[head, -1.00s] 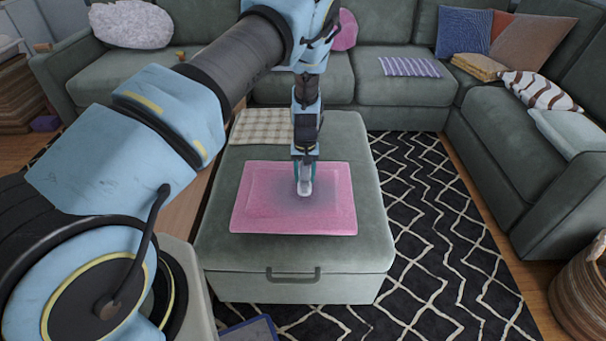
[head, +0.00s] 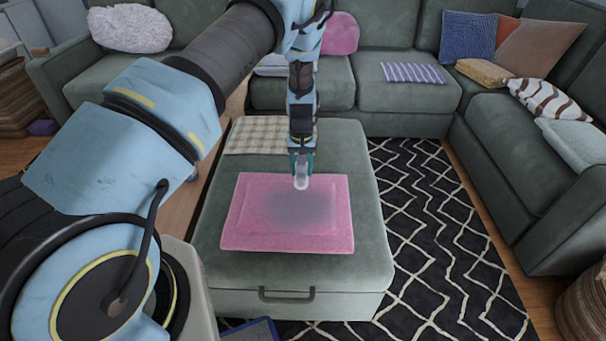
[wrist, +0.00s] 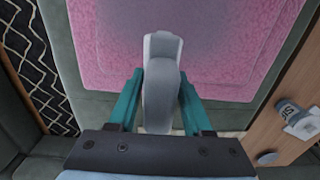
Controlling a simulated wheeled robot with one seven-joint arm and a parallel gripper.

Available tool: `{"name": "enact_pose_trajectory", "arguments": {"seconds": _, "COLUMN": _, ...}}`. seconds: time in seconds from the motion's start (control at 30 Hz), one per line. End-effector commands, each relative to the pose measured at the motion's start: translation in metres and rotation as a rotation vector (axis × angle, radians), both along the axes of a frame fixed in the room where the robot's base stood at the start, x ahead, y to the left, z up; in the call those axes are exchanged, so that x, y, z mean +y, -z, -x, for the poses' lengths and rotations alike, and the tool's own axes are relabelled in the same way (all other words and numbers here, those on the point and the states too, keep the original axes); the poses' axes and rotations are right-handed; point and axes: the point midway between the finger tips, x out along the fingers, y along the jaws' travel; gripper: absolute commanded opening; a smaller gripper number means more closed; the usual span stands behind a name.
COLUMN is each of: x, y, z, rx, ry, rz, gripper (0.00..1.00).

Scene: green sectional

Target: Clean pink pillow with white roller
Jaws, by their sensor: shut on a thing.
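The pink pillow (head: 262,232) lies flat on the green ottoman, with a dark grey smudge over its middle and right part. It also shows in the wrist view (wrist: 105,60). My gripper (head: 301,172) points down at the pillow's far edge. In the wrist view my gripper (wrist: 160,98) is shut on the white roller (wrist: 162,85), whose pale body lies between the teal fingers. In the head view the roller (head: 301,182) is a small pale shape at the fingertips, by the pillow's far edge. I cannot tell whether it touches the pillow.
The ottoman (head: 355,165) stands on a black patterned rug (head: 440,230). A checked cloth (head: 262,137) lies at the ottoman's far left. A green sectional sofa (head: 400,100) runs behind and along the right. A wooden surface (wrist: 285,110) with a jar (wrist: 289,112) shows in the wrist view.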

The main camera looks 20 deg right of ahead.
Motion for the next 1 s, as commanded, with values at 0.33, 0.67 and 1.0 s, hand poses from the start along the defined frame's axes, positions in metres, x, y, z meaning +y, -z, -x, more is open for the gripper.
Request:
{"name": "enact_pose_trajectory", "arguments": {"seconds": 0.33, "x": 0.004, "y": -0.038, "z": -0.006, "rx": -0.001, "ry": -0.002, "rz": 0.0, "gripper": 0.0}}
{"name": "enact_pose_trajectory", "arguments": {"seconds": 0.67, "x": 0.008, "y": -0.062, "z": -0.01, "rx": 0.0, "ry": -0.003, "rz": 0.0, "gripper": 0.0}}
{"name": "enact_pose_trajectory", "arguments": {"seconds": 1.0, "x": 0.008, "y": -0.062, "z": -0.01, "rx": 0.0, "ry": -0.002, "rz": 0.0, "gripper": 0.0}}
